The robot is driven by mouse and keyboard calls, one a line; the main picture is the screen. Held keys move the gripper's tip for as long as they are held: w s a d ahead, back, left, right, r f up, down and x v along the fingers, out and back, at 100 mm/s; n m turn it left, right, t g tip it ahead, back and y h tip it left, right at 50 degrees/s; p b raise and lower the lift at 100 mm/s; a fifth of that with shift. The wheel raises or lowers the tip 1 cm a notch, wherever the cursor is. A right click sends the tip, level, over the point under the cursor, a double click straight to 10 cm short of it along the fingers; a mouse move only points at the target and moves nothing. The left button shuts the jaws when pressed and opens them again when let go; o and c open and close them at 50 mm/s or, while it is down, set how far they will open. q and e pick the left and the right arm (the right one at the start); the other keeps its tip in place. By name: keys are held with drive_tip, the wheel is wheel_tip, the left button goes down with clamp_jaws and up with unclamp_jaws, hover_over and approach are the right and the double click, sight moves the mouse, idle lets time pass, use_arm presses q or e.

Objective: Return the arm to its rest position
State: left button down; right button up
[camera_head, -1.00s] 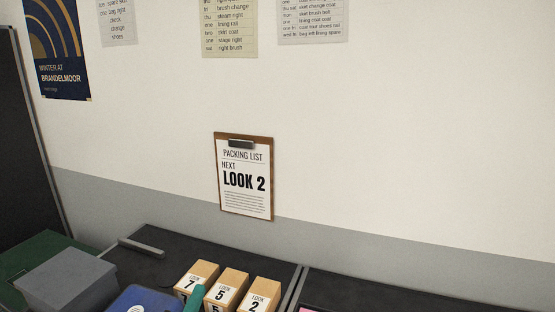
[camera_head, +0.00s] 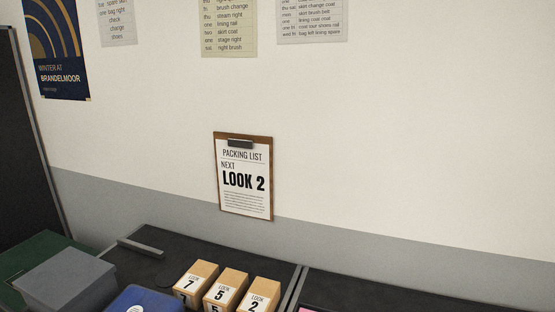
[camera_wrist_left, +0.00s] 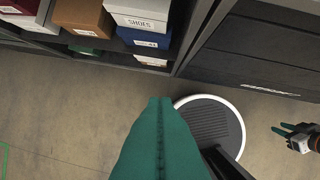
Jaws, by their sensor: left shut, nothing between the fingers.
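My left gripper (camera_wrist_left: 160,102) fills the lower middle of the left wrist view. Its teal fingers are shut against each other with nothing between them, above open floor. My right gripper (camera_wrist_left: 284,131) shows small at the right edge of the same view, its teal fingers spread apart and empty. Neither gripper is in the head view.
The head view shows a dark counter (camera_head: 341,287) with wooden blocks (camera_head: 229,289) labelled LOOK, a grey box (camera_head: 66,279) and a blue item (camera_head: 144,299). A clipboard (camera_head: 244,204) hangs on the wall. Shelved boxes (camera_wrist_left: 138,18) stand above clear floor (camera_wrist_left: 60,120).

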use_arm(q)
drive_tip(key=s+f+g+b, duration=0.1)
drive_tip(key=s+f, duration=0.2)
drive_tip(key=f, duration=0.8)
drive_tip(key=s+a+f+b, duration=0.1)
drive_tip(key=s+f, duration=0.2)
drive_tip(key=f, duration=0.8)
drive_tip(key=s+f+g+b, duration=0.1)
drive_tip(key=s+f, duration=0.2)
drive_tip(key=f, duration=0.8)
drive_tip(key=s+a+f, duration=0.2)
drive_tip(key=s+f, duration=0.5)
drive_tip(key=s, duration=0.3)
